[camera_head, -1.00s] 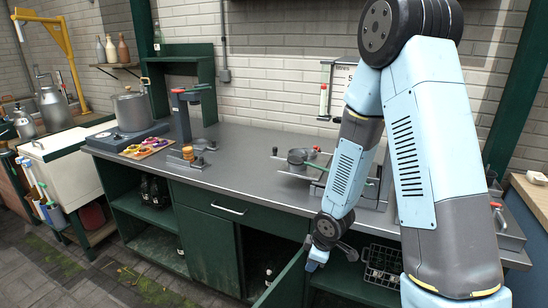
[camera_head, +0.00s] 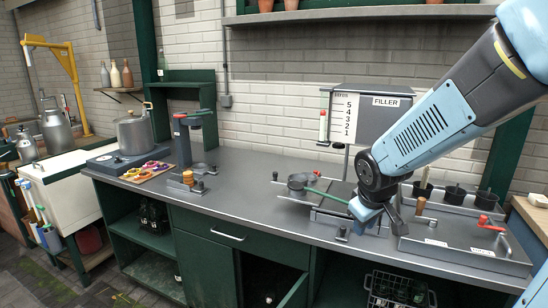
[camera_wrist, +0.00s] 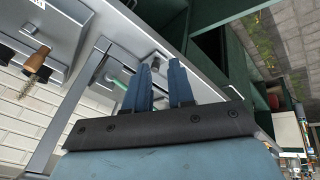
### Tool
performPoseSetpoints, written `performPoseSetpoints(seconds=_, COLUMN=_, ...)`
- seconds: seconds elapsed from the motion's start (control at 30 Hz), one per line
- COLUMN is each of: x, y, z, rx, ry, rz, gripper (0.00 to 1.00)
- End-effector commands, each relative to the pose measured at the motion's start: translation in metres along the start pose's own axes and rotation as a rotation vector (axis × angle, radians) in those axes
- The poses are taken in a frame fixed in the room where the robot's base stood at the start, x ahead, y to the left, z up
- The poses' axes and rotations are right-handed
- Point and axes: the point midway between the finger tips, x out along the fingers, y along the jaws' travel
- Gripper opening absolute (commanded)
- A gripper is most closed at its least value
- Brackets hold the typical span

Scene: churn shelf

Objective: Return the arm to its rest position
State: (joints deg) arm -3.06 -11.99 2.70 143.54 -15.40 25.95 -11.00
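My gripper (camera_head: 376,218) hangs from my bent arm at the right, over the front part of the steel counter (camera_head: 250,188), beside the filler stand (camera_head: 370,118). In the wrist view, its two blue fingers (camera_wrist: 160,84) stand apart with a gap between them. Nothing shows between the fingers. I cannot tell how high the fingertips are above the counter. The arm hides part of the filler stand and the area behind it.
A cabinet door (camera_head: 294,292) stands open below the counter. A wire crate (camera_head: 398,290) sits on the lower shelf. A steel tray (camera_head: 465,248) and dark pots (camera_head: 455,194) lie right of my gripper. A pot (camera_head: 134,134) stands at the left. The counter's middle is mostly clear.

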Motion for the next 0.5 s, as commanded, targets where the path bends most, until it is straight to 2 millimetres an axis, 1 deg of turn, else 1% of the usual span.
performPoseSetpoints(seconds=0.03, x=-0.015, y=0.003, z=0.003, rx=0.039, ry=0.01, rz=0.008, gripper=0.23)
performPoseSetpoints(seconds=0.1, x=-0.032, y=0.005, z=0.01, rx=0.091, ry=0.014, rz=0.011, gripper=0.23)
performPoseSetpoints(seconds=0.3, x=-0.08, y=0.007, z=0.03, rx=0.237, ry=0.035, rz=0.01, gripper=0.23)
performPoseSetpoints(seconds=0.5, x=-0.125, y=0.001, z=0.053, rx=0.374, ry=0.061, rz=-0.011, gripper=0.23)
